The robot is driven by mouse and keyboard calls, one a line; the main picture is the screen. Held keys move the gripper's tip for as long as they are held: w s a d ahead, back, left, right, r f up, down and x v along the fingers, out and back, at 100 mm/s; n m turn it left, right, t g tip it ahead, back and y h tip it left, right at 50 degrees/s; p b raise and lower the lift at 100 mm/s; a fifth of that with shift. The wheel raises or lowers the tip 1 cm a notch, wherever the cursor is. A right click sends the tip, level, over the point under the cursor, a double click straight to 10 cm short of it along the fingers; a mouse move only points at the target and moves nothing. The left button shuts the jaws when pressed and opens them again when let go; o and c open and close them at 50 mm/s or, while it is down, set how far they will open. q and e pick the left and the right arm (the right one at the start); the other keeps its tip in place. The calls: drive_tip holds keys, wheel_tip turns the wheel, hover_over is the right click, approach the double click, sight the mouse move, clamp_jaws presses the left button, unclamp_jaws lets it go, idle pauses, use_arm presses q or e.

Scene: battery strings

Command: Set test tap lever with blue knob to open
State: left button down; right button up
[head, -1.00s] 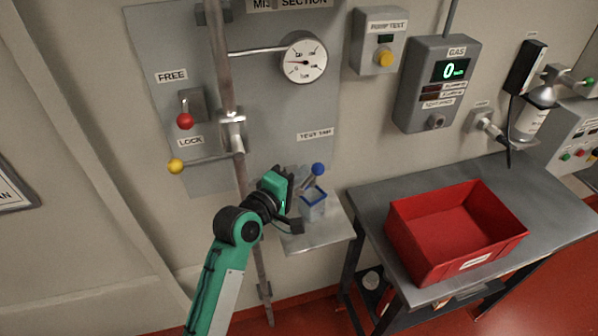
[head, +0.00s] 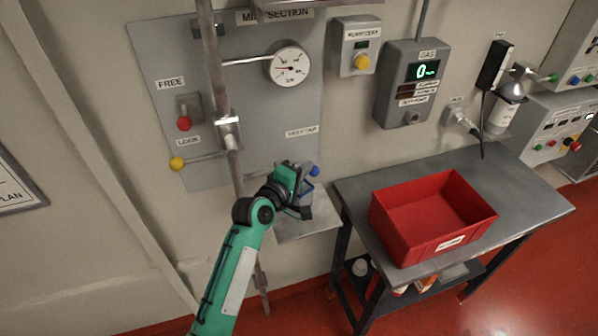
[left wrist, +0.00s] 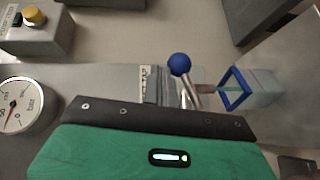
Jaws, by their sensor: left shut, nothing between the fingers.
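The test tap lever's blue knob (head: 314,171) shows just right of my left gripper (head: 300,190) in the head view. In the left wrist view the blue knob (left wrist: 180,64) tops a metal lever (left wrist: 188,92) beside a container with a blue square rim (left wrist: 235,90). My left gripper is shut and empty, close to the lever; whether it touches the lever I cannot tell. In the head view the gripper hides most of the lever and the container. The TEST TAP label (head: 301,132) is on the panel above. My right gripper is not in view.
A small shelf (head: 310,224) juts out below the tap. A vertical pipe (head: 236,170) and a yellow-knobbed lever (head: 177,163) stand left of my gripper. A pressure gauge (head: 289,66) is above. A red bin (head: 433,215) sits on the bench (head: 530,193) to the right.

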use_arm(q)
drive_tip(key=shift+w+d+f, duration=0.25)
drive_tip(key=shift+f, duration=0.15)
drive_tip(key=shift+w+d+f, duration=0.2)
drive_tip(key=shift+f, duration=0.2)
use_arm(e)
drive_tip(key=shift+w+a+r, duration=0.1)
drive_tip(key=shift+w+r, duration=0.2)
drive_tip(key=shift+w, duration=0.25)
